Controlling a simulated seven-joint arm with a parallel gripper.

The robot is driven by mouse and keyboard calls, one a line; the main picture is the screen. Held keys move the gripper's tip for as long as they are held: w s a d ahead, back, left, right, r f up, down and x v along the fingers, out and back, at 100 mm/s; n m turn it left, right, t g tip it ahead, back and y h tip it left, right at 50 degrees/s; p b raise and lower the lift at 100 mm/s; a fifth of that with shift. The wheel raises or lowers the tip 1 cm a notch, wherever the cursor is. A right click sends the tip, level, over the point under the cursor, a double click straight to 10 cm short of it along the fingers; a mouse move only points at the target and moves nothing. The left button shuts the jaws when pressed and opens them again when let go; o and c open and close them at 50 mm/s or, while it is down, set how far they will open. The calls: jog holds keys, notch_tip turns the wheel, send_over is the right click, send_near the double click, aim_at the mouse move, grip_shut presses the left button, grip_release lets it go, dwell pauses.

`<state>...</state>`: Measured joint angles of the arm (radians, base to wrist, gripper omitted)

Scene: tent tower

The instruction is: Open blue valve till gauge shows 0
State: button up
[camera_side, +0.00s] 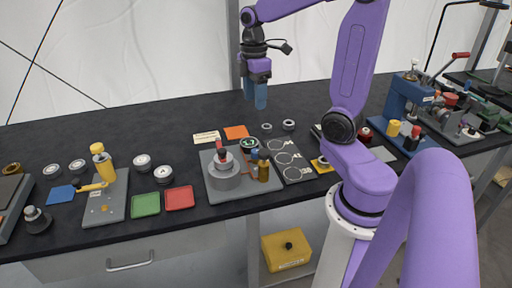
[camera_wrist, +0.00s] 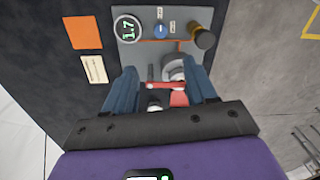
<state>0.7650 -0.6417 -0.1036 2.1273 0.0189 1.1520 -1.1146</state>
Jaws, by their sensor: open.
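The blue valve (camera_wrist: 160,31) is a small round knob on a grey plate, with small labels beside it in the wrist view. It also shows in the side view (camera_side: 254,154), partly hidden by nearby parts. The round gauge (camera_wrist: 127,28) left of the valve reads 1.7 in green; it also shows in the side view (camera_side: 249,144). My gripper (camera_side: 256,103) hangs above the back of the table, well above and behind the plate, apart from the valve. Its two blue fingers (camera_wrist: 162,74) are open with nothing held between them.
The grey plate (camera_side: 216,192) also carries a grey cylinder with a red part (camera_side: 222,172) and a brass cylinder (camera_side: 263,172). An orange square (camera_side: 236,132) and a white card (camera_side: 206,137) lie behind it. A panel with rings (camera_side: 290,160) stands close on the right.

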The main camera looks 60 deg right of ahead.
aim_at(256, 150)
jog(key=f, duration=1.7)
jog(key=shift+s+a+f, duration=0.1)
jog(key=shift+s+a, duration=0.1)
jog(key=shift+s, duration=0.1)
grip_shut()
